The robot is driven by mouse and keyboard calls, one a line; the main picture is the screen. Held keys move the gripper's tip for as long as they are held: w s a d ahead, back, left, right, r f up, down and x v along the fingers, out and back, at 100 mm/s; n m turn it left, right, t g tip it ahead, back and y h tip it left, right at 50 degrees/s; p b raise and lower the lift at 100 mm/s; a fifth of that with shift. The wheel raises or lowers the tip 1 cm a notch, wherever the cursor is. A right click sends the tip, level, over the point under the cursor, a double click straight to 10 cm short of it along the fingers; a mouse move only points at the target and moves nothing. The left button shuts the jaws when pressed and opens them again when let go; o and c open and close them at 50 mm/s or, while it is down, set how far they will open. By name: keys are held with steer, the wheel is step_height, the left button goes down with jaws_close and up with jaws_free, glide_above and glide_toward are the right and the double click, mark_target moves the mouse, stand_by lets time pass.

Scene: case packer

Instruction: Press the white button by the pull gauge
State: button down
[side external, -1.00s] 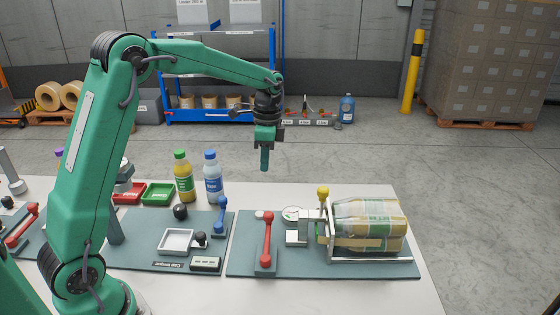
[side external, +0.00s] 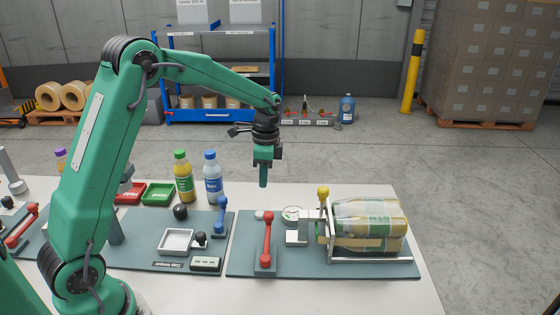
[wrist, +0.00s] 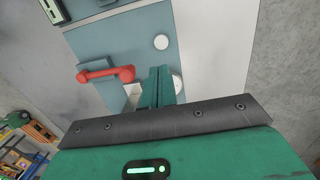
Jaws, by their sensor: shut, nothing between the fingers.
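The small white button (side external: 260,215) sits on the right grey-green plate (side external: 295,268), just left of the round pull gauge dial (side external: 292,213). My gripper (side external: 263,184) is shut and empty, pointing down above the button with a clear gap. In the wrist view the round white button (wrist: 161,41) lies beyond my shut fingertips (wrist: 160,70). A pale round shape, probably the gauge dial (wrist: 177,84), is partly hidden beside the fingers.
A red-handled lever (side external: 267,228) stands near the button. A yellow-knobbed clamp (side external: 323,192) and wrapped bottle pack (side external: 370,218) are at right. A blue lever (side external: 221,215) and two bottles (side external: 184,178) are to the left.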

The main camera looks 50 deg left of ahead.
mark_target(260, 213)
steer(key=f, duration=0.6)
steer(key=s+f, duration=0.1)
steer(key=f, duration=0.2)
steer(key=shift+a, duration=0.15)
steer(key=shift+f, duration=0.1)
steer(key=shift+s+f, duration=0.15)
steer(key=shift+f, duration=0.9)
steer(key=shift+r, duration=0.1)
step_height(260, 213, up, 15)
steer(key=w, duration=0.2)
steer(key=shift+w+d, duration=0.15)
steer(key=shift+d, duration=0.05)
steer(key=shift+r, duration=0.15)
stand_by(0.3)
